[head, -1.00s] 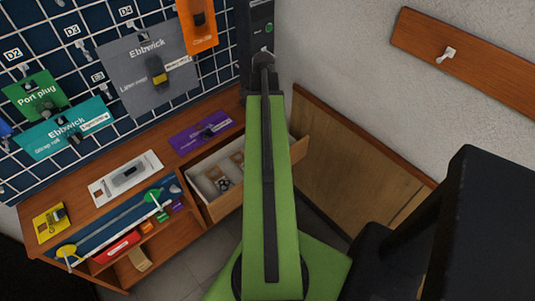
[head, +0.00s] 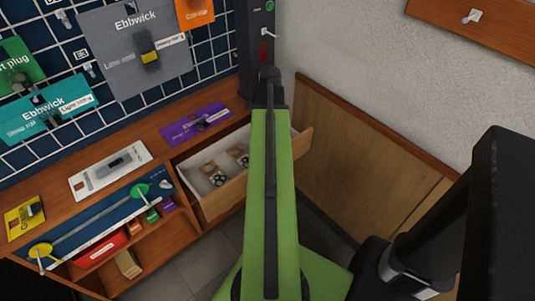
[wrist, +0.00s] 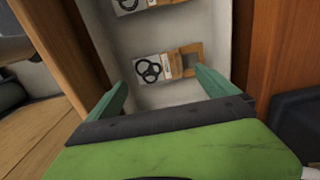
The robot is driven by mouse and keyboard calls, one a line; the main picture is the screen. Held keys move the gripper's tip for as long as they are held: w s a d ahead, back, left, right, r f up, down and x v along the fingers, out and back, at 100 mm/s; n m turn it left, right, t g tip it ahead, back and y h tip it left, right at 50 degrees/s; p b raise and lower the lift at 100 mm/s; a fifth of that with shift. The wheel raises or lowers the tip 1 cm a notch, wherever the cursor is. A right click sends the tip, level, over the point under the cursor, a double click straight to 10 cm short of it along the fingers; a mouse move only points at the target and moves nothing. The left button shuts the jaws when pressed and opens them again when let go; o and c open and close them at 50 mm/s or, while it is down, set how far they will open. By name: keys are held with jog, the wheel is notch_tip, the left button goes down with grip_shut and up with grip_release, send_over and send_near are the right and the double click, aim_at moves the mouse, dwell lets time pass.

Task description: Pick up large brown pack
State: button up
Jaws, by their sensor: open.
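Two brown-and-white packs with black rings lie in the open drawer. In the wrist view, the nearer pack (wrist: 168,66) lies just beyond and between my fingertips, and the other pack (wrist: 140,4) is cut off by the top edge. In the head view, the packs show as a left one (head: 213,174) and a right one (head: 240,156). I cannot tell which is the large one. My gripper (wrist: 163,82) is open and empty, with its green fingers spread over the drawer. In the head view, my arm hides the drawer's right part.
The open drawer (head: 222,200) has a pale inside and wooden walls near my fingers. A purple pack (head: 197,123) and a white pack (head: 110,170) lie on the bench top. A pegboard (head: 200,62) with hanging packs stands behind. A wooden panel (head: 350,155) stands at right.

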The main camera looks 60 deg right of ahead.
notch_tip(320, 180, down, 6)
jog(key=b, duration=0.5)
jog(key=shift+a+r, duration=0.1)
jog(key=shift+r, duration=0.3)
jog(key=c, duration=1.1)
